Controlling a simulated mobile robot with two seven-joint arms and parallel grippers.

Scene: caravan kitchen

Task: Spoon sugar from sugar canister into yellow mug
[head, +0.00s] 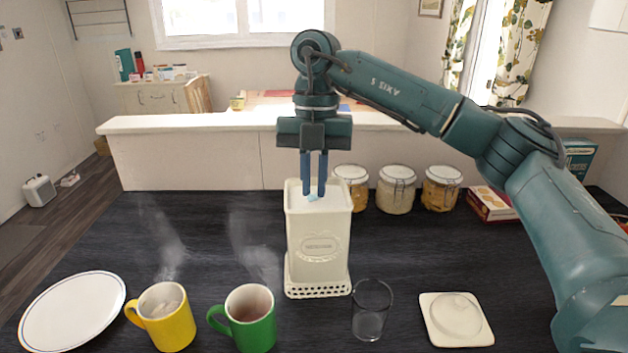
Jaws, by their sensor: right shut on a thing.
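The sugar canister (318,235) is tall, cream and open-topped, and stands upright at the middle of the counter. My right gripper (313,196) points straight down at its mouth, shut on a small light-blue thing that looks like the end of the spoon (312,198). Any rest of the spoon, and the sugar, are hidden by the canister's wall. The yellow mug (172,328) stands at the front left, with its handle to the left and steam above it. My left gripper is not in view.
A steaming green mug (250,330) stands between the yellow mug and the canister. A clear glass (370,318) and a square cream lid (480,327) are at the front right. A white plate (72,310) lies far left. Jars (396,190) stand behind. The counter's left middle is clear.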

